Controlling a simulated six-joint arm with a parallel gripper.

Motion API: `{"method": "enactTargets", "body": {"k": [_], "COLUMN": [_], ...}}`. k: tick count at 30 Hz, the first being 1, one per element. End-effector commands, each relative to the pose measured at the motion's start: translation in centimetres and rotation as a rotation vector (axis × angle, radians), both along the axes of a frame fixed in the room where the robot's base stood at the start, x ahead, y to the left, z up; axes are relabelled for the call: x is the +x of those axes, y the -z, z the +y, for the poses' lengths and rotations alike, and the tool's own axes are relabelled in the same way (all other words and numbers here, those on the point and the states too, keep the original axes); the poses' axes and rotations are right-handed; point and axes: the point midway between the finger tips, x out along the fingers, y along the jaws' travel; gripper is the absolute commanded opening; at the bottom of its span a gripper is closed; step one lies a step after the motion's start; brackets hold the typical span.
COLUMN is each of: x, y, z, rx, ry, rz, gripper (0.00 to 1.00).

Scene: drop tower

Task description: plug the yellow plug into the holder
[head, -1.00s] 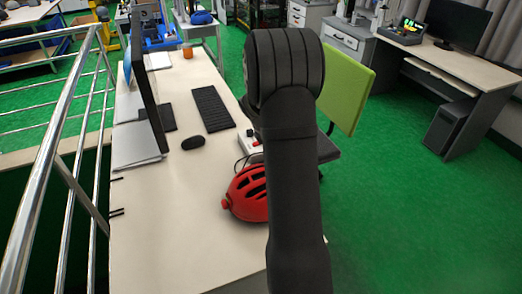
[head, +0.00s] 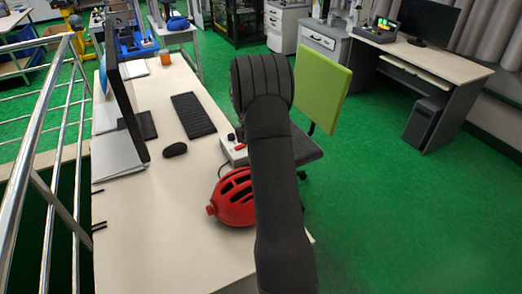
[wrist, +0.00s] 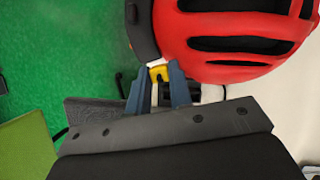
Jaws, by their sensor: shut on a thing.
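The yellow plug (wrist: 159,73) shows in the wrist view between the two blue-grey fingers of my gripper (wrist: 157,86). The fingers are shut on it, close beside the red helmet. In the head view my dark arm hides the gripper and the plug. A white box with a red part on top (head: 234,150) sits at the table's right edge, partly behind my arm. I cannot tell whether it is the holder. No holder opening can be made out in either view.
The red helmet (head: 232,198) lies on the table (head: 150,240), left of my arm. A mouse (head: 175,150), a keyboard (head: 193,114) and a monitor (head: 131,80) stand farther left and back. A green chair (head: 318,88) is beyond my arm. Table space in front of the helmet is clear.

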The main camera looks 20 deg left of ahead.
Motion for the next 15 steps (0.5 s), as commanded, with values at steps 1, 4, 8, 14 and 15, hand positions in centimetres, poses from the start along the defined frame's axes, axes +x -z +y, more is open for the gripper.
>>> {"method": "enactTargets", "body": {"k": [1,4,8,14,15], "x": [0.1,0.2,0.3,0.5,0.5], "y": [0.2,0.4,0.7,1.0,1.1], "z": [0.1,0.3,0.7,1.2,1.3], "rx": [-0.001,0.000,0.000,0.000,0.000], "ry": [0.079,0.247,0.456,0.771,0.834], "rz": [0.001,0.001,0.001,0.001,0.001], "gripper": [0.06,0.06,0.06,0.06,0.06]}}
